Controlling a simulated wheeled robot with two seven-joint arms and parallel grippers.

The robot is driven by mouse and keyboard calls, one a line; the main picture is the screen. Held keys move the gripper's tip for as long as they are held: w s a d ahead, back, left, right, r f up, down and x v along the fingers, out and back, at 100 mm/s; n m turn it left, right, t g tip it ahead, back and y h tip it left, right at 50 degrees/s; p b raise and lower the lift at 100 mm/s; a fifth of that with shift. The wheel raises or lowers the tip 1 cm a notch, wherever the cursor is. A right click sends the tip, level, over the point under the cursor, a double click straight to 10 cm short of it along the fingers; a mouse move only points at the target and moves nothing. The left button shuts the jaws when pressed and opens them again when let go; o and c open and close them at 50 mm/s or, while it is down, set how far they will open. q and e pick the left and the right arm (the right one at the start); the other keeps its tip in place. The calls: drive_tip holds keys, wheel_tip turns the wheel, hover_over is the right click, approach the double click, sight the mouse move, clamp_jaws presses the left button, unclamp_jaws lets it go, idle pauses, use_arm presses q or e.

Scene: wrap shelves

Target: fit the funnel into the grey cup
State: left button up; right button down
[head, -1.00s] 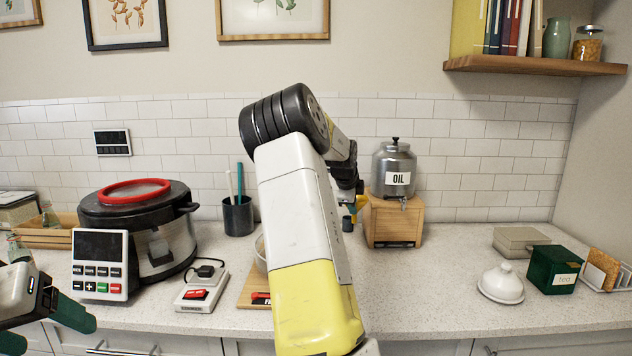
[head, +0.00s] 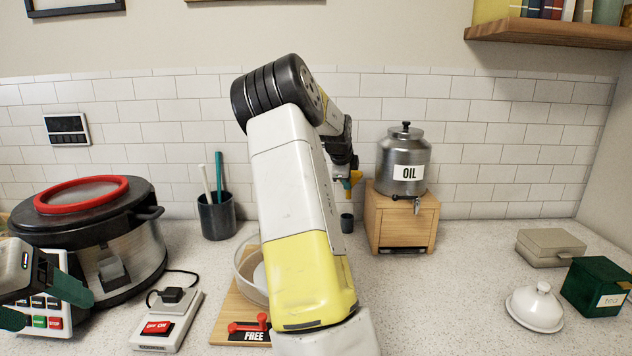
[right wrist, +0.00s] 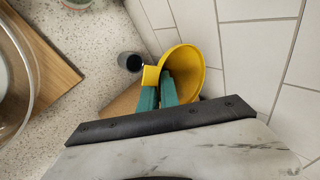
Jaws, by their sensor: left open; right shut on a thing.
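The yellow funnel (right wrist: 186,66) is held by my right gripper (right wrist: 158,92), whose green fingers are shut on it. In the head view only a small part of the funnel (head: 353,181) shows beside my right arm. The grey cup (right wrist: 128,63) stands upright on the counter near the wall, its dark opening facing up. In the head view the cup (head: 346,222) is below the funnel, with a gap between them; the funnel is outside it. My left gripper (head: 42,302) is open and empty at the left, in front of the cooker.
The oil dispenser on its wooden stand (head: 375,218) is just right of the cup. A glass bowl (head: 243,275) on a wooden board lies left of my right arm, which hides part of it. A utensil holder (head: 217,217) stands behind. The counter centre-right is clear.

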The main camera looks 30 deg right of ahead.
drive_tip(key=shift+f, duration=2.85)
drive_tip(key=shift+s+f, duration=0.1)
drive_tip(key=shift+f, duration=2.4)
drive_tip(key=c, duration=1.5)
unclamp_jaws()
drive_tip(key=v, duration=0.7)
drive_tip(key=shift+s+a+r, duration=0.2)
drive_tip(key=shift+r, duration=0.05)
